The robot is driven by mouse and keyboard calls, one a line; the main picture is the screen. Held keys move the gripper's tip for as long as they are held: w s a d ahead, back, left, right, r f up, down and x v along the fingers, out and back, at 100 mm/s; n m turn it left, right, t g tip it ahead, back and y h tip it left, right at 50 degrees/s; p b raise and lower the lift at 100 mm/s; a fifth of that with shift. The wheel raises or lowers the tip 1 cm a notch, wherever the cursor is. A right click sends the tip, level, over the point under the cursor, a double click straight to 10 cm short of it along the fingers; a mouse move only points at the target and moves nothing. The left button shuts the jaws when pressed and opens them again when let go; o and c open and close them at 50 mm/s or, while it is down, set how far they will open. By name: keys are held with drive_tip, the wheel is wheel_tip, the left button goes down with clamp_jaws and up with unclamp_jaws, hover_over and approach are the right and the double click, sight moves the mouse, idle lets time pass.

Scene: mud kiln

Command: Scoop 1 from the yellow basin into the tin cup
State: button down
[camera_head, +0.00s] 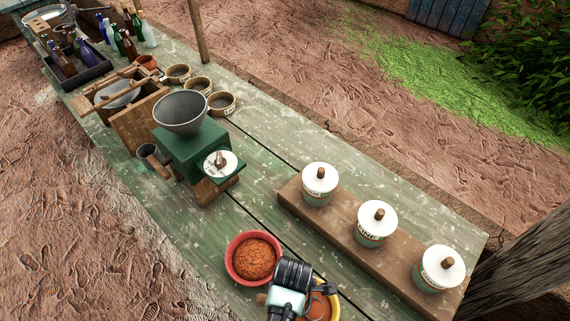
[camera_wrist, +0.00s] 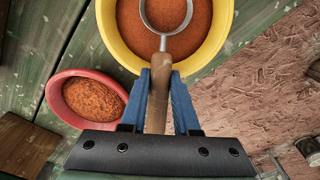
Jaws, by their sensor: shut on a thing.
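The yellow basin (camera_wrist: 112,45) holds loose red-brown powder; in the head view its rim (camera_head: 336,301) shows at the bottom edge, partly hidden behind my arm. My gripper (camera_wrist: 160,75) is shut on the wooden handle of a scoop (camera_wrist: 158,100). The scoop's round metal head lies over the powder inside the basin. Red-brown material shows within its rim, but I cannot tell how full it is or how deep it sits. A small grey metal cup (camera_head: 150,157), apparently the tin cup, stands left of the green mill, far from my gripper.
A red bowl (camera_head: 234,273) of coarser orange-brown material stands beside the basin. The green mill (camera_head: 185,150) with a grey hopper stands farther along the table. Three white-lidded jars (camera_head: 370,237) stand on a wooden board at right. Bottles and round containers fill the far end.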

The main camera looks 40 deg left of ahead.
drive_tip(key=shift+f, duration=0.45)
drive_tip(key=shift+f, duration=0.25)
idle(1.8)
drive_tip(key=shift+d, duration=0.1)
